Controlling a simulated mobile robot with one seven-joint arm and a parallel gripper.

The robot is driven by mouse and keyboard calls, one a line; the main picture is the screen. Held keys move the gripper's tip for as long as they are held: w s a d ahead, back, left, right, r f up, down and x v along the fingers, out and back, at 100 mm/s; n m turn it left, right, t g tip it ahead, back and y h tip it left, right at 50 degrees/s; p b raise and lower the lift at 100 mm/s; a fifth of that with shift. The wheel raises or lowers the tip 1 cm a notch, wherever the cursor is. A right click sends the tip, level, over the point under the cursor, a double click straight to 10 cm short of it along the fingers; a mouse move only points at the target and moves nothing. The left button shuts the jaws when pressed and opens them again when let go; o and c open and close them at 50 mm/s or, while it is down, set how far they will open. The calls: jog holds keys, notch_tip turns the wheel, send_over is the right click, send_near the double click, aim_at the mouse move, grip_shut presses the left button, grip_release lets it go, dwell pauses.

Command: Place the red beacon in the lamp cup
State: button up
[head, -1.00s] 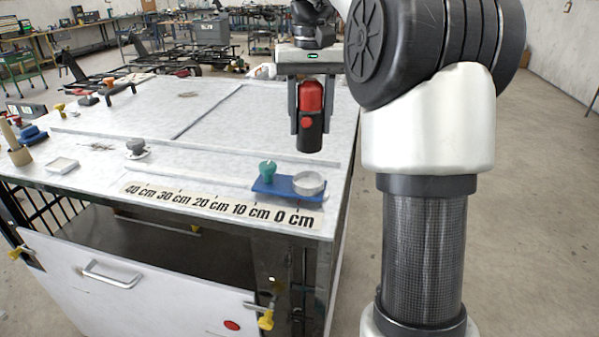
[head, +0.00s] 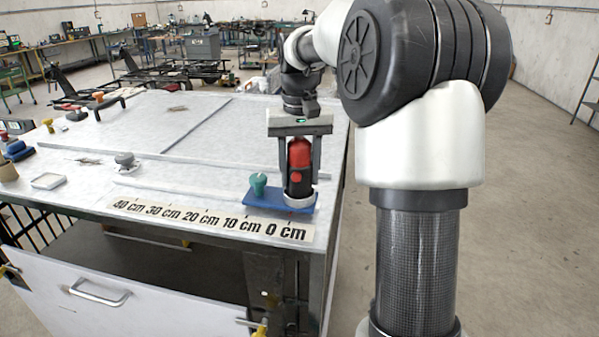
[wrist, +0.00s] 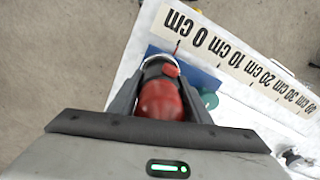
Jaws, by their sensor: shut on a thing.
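My gripper (head: 299,165) is shut on the red beacon (head: 299,153), which has a red top and a black lower body with a red knob. The beacon is upright, and its base is at the white ring of the lamp cup (head: 299,203) on the blue plate (head: 262,199). In the wrist view the beacon (wrist: 160,98) lies between the fingers, and part of the cup rim (wrist: 157,58) shows at its far end. I cannot tell whether the base is fully seated, since the beacon hides the cup's inside.
A teal knob (head: 258,184) stands on the blue plate left of the cup. The printed ruler strip (head: 210,219) lies in front, near the table edge. A grey knob (head: 125,160) and a small white tray (head: 48,181) are farther left. The table (head: 210,150) is mostly clear behind.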

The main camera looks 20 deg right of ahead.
aim_at(299, 139)
jog(key=shift+f, duration=0.1)
jog(key=o, duration=1.2)
jog(key=shift+c, duration=0.2)
notch_tip(299, 139, up, 12)
jog(key=shift+r+p, duration=0.1)
jog(key=shift+p, duration=0.55)
